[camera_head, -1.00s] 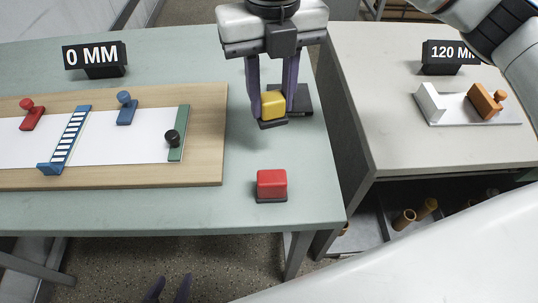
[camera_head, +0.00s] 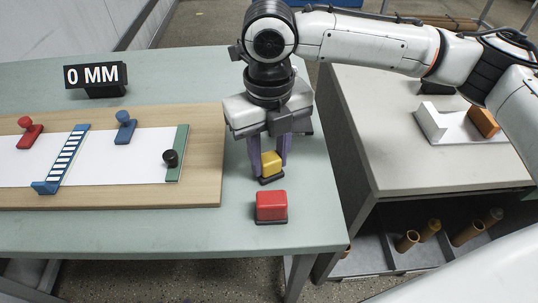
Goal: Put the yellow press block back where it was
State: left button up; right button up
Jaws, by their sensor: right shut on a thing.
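The yellow press block (camera_head: 271,165), with a dark base, is between the purple fingers of my right gripper (camera_head: 270,160). The gripper is shut on it and points down over the right part of the green table. The block is just behind the red block (camera_head: 271,206), with a small gap in the picture. I cannot tell whether its base touches the table. The dark stand seen behind it earlier is almost wholly hidden by my gripper. My left gripper is not in view.
A wooden board (camera_head: 208,190) with white paper, a blue striped bar (camera_head: 68,155), and red, blue and black knobs lies to the left. A "0 MM" sign (camera_head: 95,77) stands behind. A grey cabinet (camera_head: 370,140) with a white tray (camera_head: 455,128) stands right, across a gap.

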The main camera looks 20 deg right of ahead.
aim_at(269, 156)
jog(key=shift+f, duration=0.1)
jog(key=o, duration=1)
notch_tip(269, 156, up, 12)
jog(key=shift+r+p, duration=0.2)
jog(key=shift+p, duration=0.45)
